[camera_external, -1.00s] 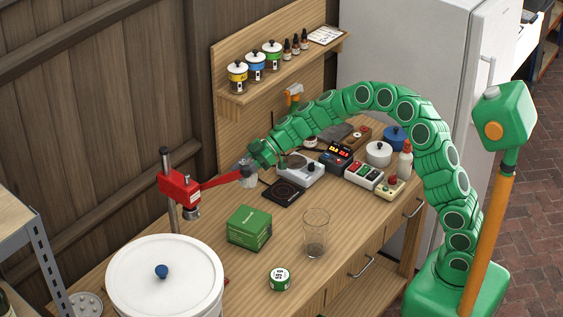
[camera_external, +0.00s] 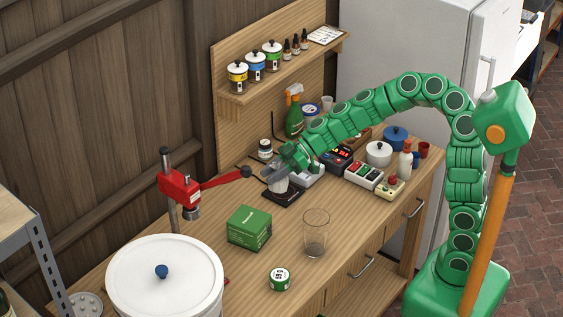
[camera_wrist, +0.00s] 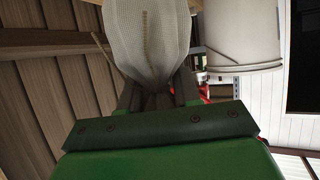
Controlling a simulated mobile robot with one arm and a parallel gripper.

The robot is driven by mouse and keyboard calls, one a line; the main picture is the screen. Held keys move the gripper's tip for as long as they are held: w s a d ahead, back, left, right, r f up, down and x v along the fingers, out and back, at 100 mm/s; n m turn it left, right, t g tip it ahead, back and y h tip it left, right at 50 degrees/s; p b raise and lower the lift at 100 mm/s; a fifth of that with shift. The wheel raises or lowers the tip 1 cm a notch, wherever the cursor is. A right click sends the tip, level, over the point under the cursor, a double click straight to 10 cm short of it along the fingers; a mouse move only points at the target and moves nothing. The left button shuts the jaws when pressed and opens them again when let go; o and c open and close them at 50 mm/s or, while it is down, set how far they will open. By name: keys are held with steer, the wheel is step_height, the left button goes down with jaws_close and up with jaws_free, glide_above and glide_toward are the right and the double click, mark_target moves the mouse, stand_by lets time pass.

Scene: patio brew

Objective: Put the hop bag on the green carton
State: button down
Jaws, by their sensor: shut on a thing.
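My gripper (camera_external: 274,171) is shut on the hop bag (camera_external: 279,185), a pale mesh pouch hanging below the jaws over the small black plate (camera_external: 289,199). In the wrist view, the hop bag (camera_wrist: 150,40) fills the upper middle and its gathered neck is pinched between the fingers (camera_wrist: 158,92). The bag's lower end looks just above the plate; I cannot tell if they touch. The green carton (camera_external: 249,228) stands on the bench to the front left of the bag, with its flat top clear.
A red lever capper (camera_external: 180,188) stands left, its arm reaching towards my gripper. Switch boxes (camera_external: 364,174) stand right. Bench between carton and glass is free.

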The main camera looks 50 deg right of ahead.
steer(key=s+a+r, duration=0.2)
steer(key=s+r, duration=0.2)
steer(key=s, duration=0.3)
glide_above(243, 220)
steer(key=shift+f, duration=6.6)
steer(key=shift+f, duration=0.1)
steer(key=c, duration=0.8)
jaws_free()
